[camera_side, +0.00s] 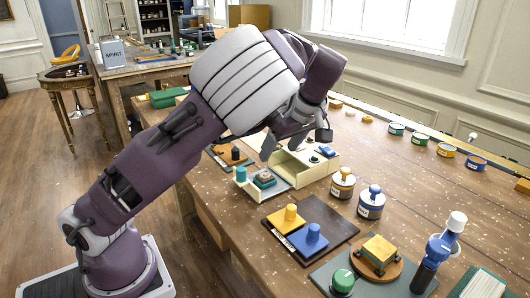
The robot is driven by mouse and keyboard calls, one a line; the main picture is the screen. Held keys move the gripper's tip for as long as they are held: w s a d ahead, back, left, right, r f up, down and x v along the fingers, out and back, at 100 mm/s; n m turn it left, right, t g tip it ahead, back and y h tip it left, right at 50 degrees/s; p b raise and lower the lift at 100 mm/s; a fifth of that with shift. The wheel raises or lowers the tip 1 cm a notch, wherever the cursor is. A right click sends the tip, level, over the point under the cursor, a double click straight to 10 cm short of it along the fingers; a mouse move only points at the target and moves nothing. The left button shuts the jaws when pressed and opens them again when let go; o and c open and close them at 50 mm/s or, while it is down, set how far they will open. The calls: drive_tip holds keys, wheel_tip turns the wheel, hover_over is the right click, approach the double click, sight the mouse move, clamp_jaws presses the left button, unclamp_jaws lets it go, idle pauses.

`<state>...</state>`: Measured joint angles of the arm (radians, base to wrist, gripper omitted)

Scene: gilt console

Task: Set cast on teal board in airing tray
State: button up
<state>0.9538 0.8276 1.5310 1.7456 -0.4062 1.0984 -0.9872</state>
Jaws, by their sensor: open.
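My gripper (296,144) is open above the cream box, its fingers spread and pointing down. No object shows between the fingers. The low cream tray (281,191) stands on the bench, joined to or touching a taller cream box (310,174). In the tray a teal board (264,184) carries a small greyish-pink block (264,176), possibly the cast. A teal cylinder (241,174) stands at the tray's left. A small dark green piece (315,159) and a blue piece (327,151) lie on the box. My gripper partly hides the box's back.
A yellow block (379,248) sits on a round wooden stand. Two jars (342,183) (371,203) stand right of the tray. The bench (440,205) between jars and back row is clear.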

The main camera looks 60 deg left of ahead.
drive_tip(key=s+d+r+m+t+h, duration=0.1)
drive_tip(key=s+d+m+t+h, duration=0.1)
drive_tip(key=s+m, duration=0.4)
drive_tip(key=s+d+r+m+t+h, duration=0.1)
drive_tip(key=s+d+m, duration=0.3)
drive_tip(key=s, duration=0.6)
drive_tip(key=s+d+r+m+t+h, duration=0.2)
drive_tip(key=s+d+r+m+h, duration=0.1)
drive_tip(key=s+m, duration=0.5)
drive_tip(key=shift+r+t, duration=0.2)
drive_tip(key=shift+t, duration=0.1)
